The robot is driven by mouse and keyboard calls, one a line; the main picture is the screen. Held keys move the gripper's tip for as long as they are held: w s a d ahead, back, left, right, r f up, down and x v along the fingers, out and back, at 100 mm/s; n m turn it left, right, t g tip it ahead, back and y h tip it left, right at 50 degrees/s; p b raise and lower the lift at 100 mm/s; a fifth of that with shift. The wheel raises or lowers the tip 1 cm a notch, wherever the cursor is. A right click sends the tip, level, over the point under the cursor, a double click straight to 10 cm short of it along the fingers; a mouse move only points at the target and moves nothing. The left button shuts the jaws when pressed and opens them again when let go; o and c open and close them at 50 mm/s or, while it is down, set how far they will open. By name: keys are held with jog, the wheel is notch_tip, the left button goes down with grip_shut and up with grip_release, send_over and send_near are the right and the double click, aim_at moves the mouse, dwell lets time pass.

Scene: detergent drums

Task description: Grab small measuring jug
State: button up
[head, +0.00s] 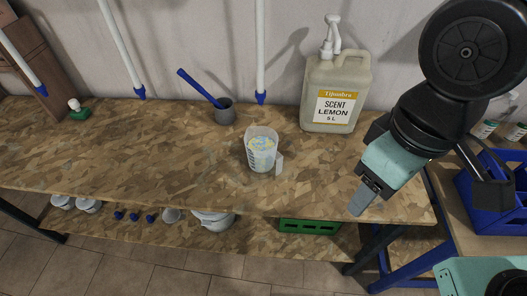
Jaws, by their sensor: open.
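The small measuring jug (262,150) stands upright near the middle of the wooden bench top. It is translucent white, with blue markings on its side, pale blue and yellow contents, and a handle at its lower right. My gripper (363,198) is to the right of the jug, by the front edge of the bench, pointing down and to the left. It is apart from the jug and holds nothing that I can see. The gap between its fingers is hard to make out from this angle.
A large lemon scent bottle (333,95) with a pump stands behind the jug, to the right. A grey scoop (225,112) with a blue handle is behind left. A blue crate (482,205) is at right. The bench's left half (110,155) is mostly clear.

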aim_at(272, 146)
jog(key=shift+o, duration=0.3)
